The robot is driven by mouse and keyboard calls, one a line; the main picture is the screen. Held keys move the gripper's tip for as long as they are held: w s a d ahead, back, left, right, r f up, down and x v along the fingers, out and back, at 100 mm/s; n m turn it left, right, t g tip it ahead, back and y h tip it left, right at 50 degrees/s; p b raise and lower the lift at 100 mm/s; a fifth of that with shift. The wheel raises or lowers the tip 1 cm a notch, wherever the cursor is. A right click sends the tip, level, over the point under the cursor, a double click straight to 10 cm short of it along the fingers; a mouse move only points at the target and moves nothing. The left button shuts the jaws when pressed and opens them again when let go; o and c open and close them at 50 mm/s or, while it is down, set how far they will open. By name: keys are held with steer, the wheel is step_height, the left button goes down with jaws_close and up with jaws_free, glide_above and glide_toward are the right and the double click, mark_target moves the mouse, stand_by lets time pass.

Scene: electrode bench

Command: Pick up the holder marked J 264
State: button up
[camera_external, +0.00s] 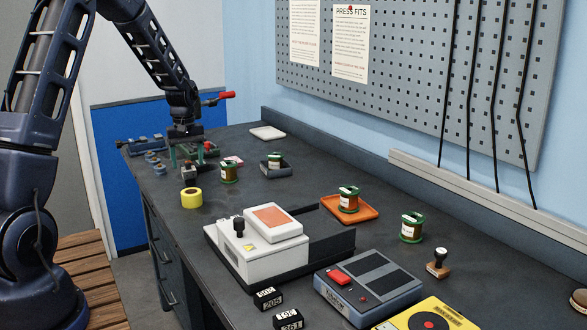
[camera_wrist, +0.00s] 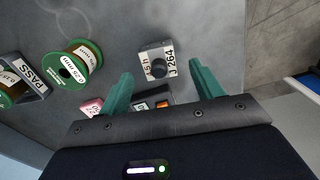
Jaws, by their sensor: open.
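The holder marked J 264 (camera_wrist: 156,63) is a small grey block with a dark round knob and white labels, one reading J 264. In the wrist view it stands on the dark bench, ahead of my open fingers and roughly in line with the gap between them. My gripper (camera_wrist: 163,84) has two green fingers spread apart, with nothing held between them. In the external view my gripper (camera_external: 187,154) hangs over the far left part of the bench, and a small block (camera_external: 188,171), apparently this holder, sits just under it. Its label cannot be read there.
In the wrist view a green-ended wire spool (camera_wrist: 74,66) stands left of the holder, beside a tray marked PASS (camera_wrist: 28,77). A pink item (camera_wrist: 91,107) lies near the left finger. A yellow tape roll (camera_external: 191,198) and a white instrument (camera_external: 250,262) stand nearer the external camera.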

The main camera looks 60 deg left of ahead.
mark_target(188, 163)
steer(key=f, duration=0.4)
steer(key=shift+d+f, duration=0.2)
steer(key=shift+d, duration=0.05)
steer(key=shift+c, duration=0.3)
steer(key=c, duration=1.2)
steer(key=shift+r, duration=0.15)
